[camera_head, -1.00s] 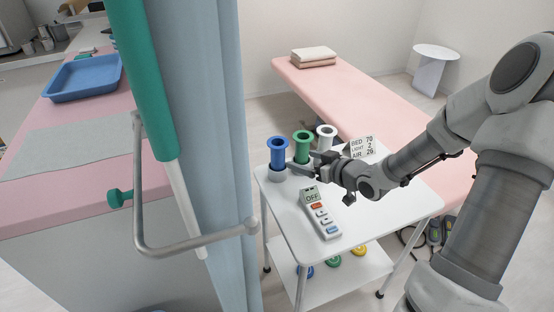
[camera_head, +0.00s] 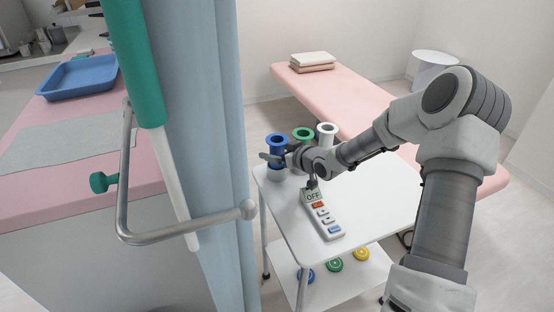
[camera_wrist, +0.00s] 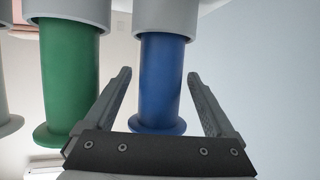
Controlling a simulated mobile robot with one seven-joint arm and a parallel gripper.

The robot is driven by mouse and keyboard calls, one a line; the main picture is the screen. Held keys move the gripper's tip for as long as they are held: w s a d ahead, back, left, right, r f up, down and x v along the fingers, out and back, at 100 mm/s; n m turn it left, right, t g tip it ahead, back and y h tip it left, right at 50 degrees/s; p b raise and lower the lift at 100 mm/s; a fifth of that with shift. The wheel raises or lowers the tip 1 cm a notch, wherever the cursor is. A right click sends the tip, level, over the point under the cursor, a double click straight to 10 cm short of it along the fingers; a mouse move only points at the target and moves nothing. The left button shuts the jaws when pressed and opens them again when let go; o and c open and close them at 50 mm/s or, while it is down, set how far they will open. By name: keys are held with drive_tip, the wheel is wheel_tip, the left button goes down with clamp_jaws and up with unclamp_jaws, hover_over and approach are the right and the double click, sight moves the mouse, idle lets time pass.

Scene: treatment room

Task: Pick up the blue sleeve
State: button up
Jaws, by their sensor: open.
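The blue sleeve (camera_head: 276,146) stands upright in a white holder at the left end of a row on the white cart (camera_head: 264,199). It has a flanged top. My gripper (camera_head: 268,158) is at the sleeve, pointing left. In the wrist view my gripper (camera_wrist: 160,95) is open, with one finger on each side of the blue sleeve (camera_wrist: 160,80). Gaps show between the fingers and the sleeve, so it is not gripped. The wrist view appears upside down, with the holder at the top.
The green sleeve (camera_head: 302,136) stands close beside the blue one and also shows in the wrist view (camera_wrist: 68,85). A white sleeve (camera_head: 326,133) is beyond it. A blue curtain (camera_head: 215,150) hangs left of the cart.

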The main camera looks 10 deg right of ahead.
drive_tip(key=shift+w, duration=0.1)
drive_tip(key=shift+c, duration=0.2)
drive_tip(key=c, duration=1.2)
drive_tip(key=shift+c, duration=0.2)
